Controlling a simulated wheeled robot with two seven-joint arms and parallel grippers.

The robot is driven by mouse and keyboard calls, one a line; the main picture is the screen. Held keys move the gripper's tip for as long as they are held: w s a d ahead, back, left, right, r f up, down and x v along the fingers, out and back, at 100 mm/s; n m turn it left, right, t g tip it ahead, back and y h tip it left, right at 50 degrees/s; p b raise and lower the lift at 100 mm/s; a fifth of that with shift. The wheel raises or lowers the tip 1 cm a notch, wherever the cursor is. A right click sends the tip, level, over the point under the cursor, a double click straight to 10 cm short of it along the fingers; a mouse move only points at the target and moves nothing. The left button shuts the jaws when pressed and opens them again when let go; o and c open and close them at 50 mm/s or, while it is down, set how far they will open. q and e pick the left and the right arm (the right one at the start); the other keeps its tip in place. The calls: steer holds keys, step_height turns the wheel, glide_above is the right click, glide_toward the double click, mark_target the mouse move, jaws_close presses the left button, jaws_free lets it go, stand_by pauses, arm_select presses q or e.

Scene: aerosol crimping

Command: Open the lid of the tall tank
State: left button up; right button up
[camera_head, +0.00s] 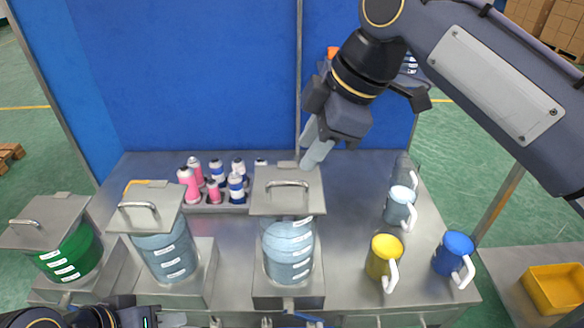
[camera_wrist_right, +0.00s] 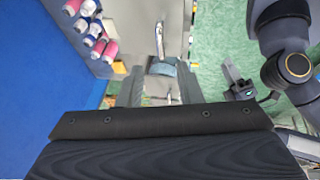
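Three lidded tanks stand in a row. The right one (camera_head: 288,250), a pale blue-grey cylinder, looks like the tall tank. Its flat grey lid (camera_head: 287,204) is shut, with a bar handle (camera_head: 288,184) on top. The handle also shows in the right wrist view (camera_wrist_right: 159,40), beyond the fingertips. My right gripper (camera_head: 312,150) is above and behind this lid, open and empty, with a gap between its fingers (camera_wrist_right: 163,92). My left gripper (camera_head: 172,319) is at the bottom left edge of the head view, mostly cut off; its finger opening cannot be made out.
A green tank (camera_head: 75,255) and another blue-grey tank (camera_head: 165,250) stand to the left, lids on. Pink and blue-white cans (camera_head: 190,185) stand behind. Yellow (camera_head: 382,257), blue (camera_head: 453,253) and grey (camera_head: 398,207) mugs stand right. A blue panel (camera_head: 200,80) closes the back.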

mark_target(287, 182)
steer(key=shift+x, duration=3.7)
steer(key=shift+s, duration=0.1)
jaws_close()
